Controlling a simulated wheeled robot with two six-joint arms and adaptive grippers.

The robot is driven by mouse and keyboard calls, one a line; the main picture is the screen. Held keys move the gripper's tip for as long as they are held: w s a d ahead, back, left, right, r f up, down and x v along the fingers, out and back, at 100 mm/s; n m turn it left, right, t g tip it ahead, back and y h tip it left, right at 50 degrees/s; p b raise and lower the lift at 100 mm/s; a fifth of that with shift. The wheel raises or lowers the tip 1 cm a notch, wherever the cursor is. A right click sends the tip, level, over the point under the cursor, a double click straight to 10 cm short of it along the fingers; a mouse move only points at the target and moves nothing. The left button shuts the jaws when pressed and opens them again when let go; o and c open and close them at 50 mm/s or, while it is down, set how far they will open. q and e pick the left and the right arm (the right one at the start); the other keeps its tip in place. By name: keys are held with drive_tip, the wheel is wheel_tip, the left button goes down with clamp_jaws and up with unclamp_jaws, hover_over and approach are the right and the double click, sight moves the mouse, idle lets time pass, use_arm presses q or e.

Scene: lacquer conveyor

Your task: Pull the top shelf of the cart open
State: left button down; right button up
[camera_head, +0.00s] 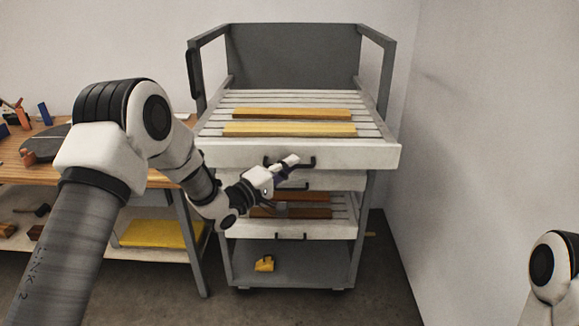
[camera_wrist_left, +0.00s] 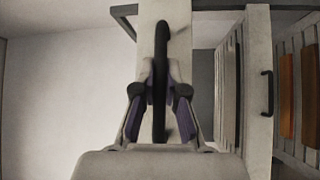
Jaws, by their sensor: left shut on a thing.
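The grey cart (camera_head: 295,52) stands against the back wall. Its top shelf (camera_head: 350,102) is slatted and carries two yellow boards (camera_head: 290,130). The shelf's white front (camera_head: 230,155) juts forward past the cart's posts and the fronts below. My left gripper (camera_head: 293,162) is shut on the shelf's black handle (camera_head: 311,163). In the left wrist view the handle (camera_wrist_left: 160,75) runs between the purple-padded fingers (camera_wrist_left: 158,108). The gripper hides part of the handle in the head view. My right gripper is out of view; only part of that arm shows at the lower right.
Below are a second white front (camera_head: 335,181) and a lower slatted shelf with brown boards, its front (camera_head: 340,229) handled too. A yellow object (camera_head: 264,264) lies on the cart's bottom. A wooden workbench (camera_head: 75,150) stands left; a wall is close on the right.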

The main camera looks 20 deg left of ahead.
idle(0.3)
use_arm(q)
drive_tip(key=c, duration=1.2)
unclamp_jaws()
drive_tip(key=shift+a, duration=0.1)
drive_tip(key=v, duration=1.2)
